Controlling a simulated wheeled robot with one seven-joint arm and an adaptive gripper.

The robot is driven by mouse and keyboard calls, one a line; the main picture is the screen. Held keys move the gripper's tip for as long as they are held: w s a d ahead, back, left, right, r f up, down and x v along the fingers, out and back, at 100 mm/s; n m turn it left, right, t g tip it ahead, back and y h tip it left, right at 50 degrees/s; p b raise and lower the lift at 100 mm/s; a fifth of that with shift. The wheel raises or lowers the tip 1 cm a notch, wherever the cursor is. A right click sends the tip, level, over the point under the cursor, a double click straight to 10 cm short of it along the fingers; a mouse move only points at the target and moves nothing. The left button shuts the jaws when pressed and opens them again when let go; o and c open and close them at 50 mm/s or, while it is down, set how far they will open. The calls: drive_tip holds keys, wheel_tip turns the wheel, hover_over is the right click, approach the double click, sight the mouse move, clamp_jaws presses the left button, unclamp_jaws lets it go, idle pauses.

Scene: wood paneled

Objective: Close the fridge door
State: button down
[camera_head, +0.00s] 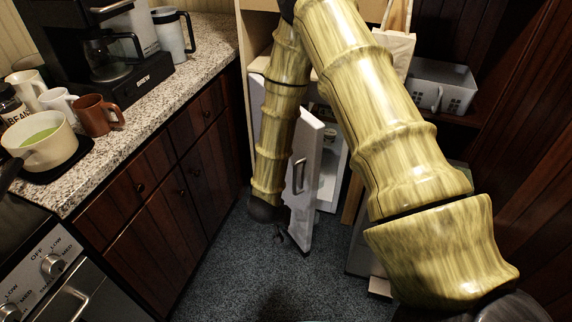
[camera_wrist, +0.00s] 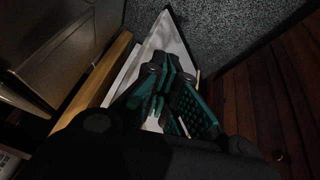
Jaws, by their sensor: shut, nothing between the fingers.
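The small fridge's white door (camera_head: 305,140) stands open in the head view, with a grey handle on its face. The fridge's pale interior (camera_head: 330,180) shows behind it, partly covered by my arm. My wrist hangs low by the door's left side, and my gripper (camera_head: 283,237) is mostly hidden near the door's bottom, close to the floor. In the wrist view my teal gripper (camera_wrist: 169,72) is shut and empty, in front of a white panel (camera_wrist: 165,38) that looks like the door. I cannot tell whether it touches the door.
A granite counter (camera_head: 190,72) with wooden cabinets runs along the left, holding a coffee maker (camera_head: 105,65), mugs and a pot. A grey basket (camera_head: 443,88) sits on a shelf at right. Dark carpet (camera_head: 235,275) is clear between the cabinets and the fridge.

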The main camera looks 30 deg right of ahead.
drive_tip(key=w+d+r+m+g+p, duration=0.1)
drive_tip(key=w+r+m, duration=0.4)
drive_tip(key=r, duration=0.4)
drive_tip(key=w+r+m+g+p, duration=0.1)
drive_tip(key=w+r+m+p, duration=0.1)
drive_tip(key=w+r, duration=0.55)
drive_tip(key=d+f, duration=0.7)
drive_tip(key=f, duration=0.1)
drive_tip(key=shift+w+d+y+p, duration=0.3)
drive_tip(key=shift+d+p, duration=0.05)
drive_tip(key=shift+d, duration=0.05)
